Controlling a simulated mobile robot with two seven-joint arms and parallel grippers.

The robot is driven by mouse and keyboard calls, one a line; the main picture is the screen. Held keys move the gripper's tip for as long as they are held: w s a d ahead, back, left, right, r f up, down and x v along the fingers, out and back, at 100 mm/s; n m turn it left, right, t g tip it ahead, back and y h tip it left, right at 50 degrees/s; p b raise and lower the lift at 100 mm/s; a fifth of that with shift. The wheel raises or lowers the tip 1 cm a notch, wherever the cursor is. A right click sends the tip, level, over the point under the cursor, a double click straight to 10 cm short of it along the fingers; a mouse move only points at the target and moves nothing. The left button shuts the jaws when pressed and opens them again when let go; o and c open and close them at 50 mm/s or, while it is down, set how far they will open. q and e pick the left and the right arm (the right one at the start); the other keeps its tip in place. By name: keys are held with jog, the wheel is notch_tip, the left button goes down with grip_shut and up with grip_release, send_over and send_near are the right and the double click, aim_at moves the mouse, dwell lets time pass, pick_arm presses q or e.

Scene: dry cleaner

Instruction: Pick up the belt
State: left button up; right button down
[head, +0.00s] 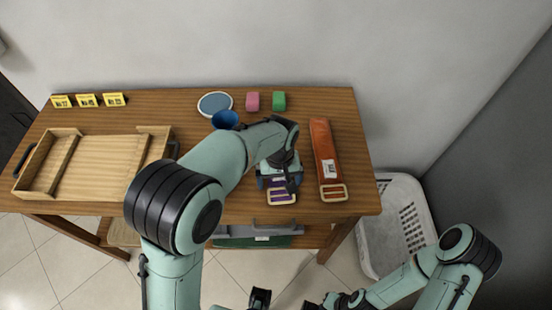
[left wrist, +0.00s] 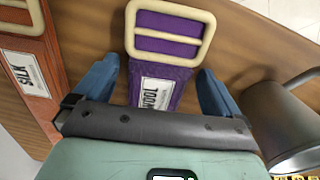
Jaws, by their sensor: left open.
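A purple belt (head: 280,193) with a cream rectangular buckle lies near the front edge of the wooden table, its far part hidden under my left arm. In the left wrist view the purple belt (left wrist: 164,50) carries a white "WOOL" label. My left gripper (head: 281,180) is over it, open, with its blue fingers (left wrist: 160,92) on either side of the strap. An orange belt (head: 324,147) lies just to the right, also with a cream buckle; its label reads "SILK" in the left wrist view (left wrist: 25,72). My right gripper (head: 325,303) is partly cut off at the bottom.
A wooden tray (head: 70,187) is at the table's left. Yellow tags (head: 87,100), a blue cup (head: 225,119), a round dish (head: 214,103), a pink block (head: 252,102) and a green block (head: 279,102) stand behind. A white basket (head: 372,240) is on the floor at right.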

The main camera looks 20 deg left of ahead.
pick_arm(q)
jog(key=c, duration=1.2)
jog(key=shift+r, duration=0.1)
